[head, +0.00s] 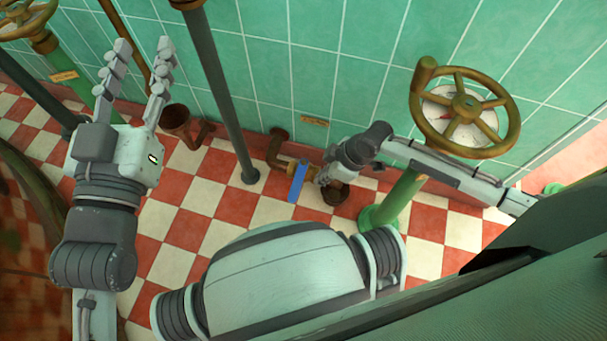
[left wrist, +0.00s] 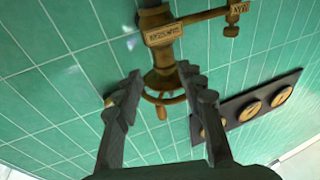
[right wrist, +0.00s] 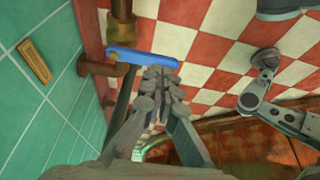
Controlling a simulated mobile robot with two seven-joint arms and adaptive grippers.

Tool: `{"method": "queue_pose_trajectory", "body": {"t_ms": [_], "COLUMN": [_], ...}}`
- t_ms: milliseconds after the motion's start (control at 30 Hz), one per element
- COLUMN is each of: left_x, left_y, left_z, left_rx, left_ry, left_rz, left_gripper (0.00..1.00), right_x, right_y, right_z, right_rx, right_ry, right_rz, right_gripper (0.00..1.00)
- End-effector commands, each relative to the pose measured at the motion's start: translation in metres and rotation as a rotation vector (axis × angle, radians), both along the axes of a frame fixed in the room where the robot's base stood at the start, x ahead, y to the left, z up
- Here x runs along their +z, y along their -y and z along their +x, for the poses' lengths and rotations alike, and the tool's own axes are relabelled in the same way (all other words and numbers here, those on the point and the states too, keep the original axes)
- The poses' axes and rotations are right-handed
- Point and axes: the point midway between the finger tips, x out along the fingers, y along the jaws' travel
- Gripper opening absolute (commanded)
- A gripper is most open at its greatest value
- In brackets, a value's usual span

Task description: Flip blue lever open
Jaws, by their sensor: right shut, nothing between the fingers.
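The blue lever (head: 298,181) is on a brass valve on a low pipe near the tiled wall. In the right wrist view the blue lever (right wrist: 143,57) lies across the brown pipe, its free end pointing right. My right gripper (head: 324,176) is just right of the lever in the head view. Its fingers (right wrist: 160,84) are shut and empty, just below the lever's free end in the right wrist view. I cannot tell whether they touch it. My left gripper (head: 144,46) is open and empty, raised at the upper left, away from the lever.
A brass handwheel (head: 465,110) over a gauge and a green pipe (head: 395,200) stand to the right. A dark vertical pipe (head: 220,90) stands left of the lever. A brown funnel-ended pipe (head: 177,120) is by the wall. The checkered floor around the lever is mostly clear.

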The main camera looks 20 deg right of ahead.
Motion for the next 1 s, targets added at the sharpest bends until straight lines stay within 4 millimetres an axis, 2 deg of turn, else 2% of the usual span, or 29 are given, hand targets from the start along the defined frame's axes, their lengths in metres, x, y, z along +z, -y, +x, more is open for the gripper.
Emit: {"method": "queue_pose_trajectory", "body": {"t_ms": [333, 467, 633, 800, 1000], "left_x": [0.001, 0.011, 0.038, 0.06, 0.08], "left_y": [0.001, 0.004, 0.01, 0.003, -0.005], "left_z": [0.0, -0.003, -0.014, -0.021, -0.032], "left_rx": [-0.001, -0.01, -0.03, -0.02, -0.01], "left_ry": [0.007, 0.054, 0.18, 0.347, 0.487], "left_rz": [-0.003, -0.028, -0.096, -0.148, -0.19], "left_gripper": [0.39, 0.39, 0.39, 0.39, 0.39], "right_x": [-0.001, -0.009, -0.028, -0.062, -0.086], "right_y": [-0.001, -0.004, -0.01, -0.021, -0.029], "right_z": [0.0, 0.002, 0.006, 0.013, 0.019], "right_rx": [0.0, -0.001, -0.001, -0.001, 0.0], "right_ry": [0.001, 0.0, -0.001, -0.001, 0.001], "right_rz": [0.001, 0.002, 0.002, 0.002, 0.0], "right_gripper": [0.0, 0.0, 0.0, 0.0, 0.0]}}
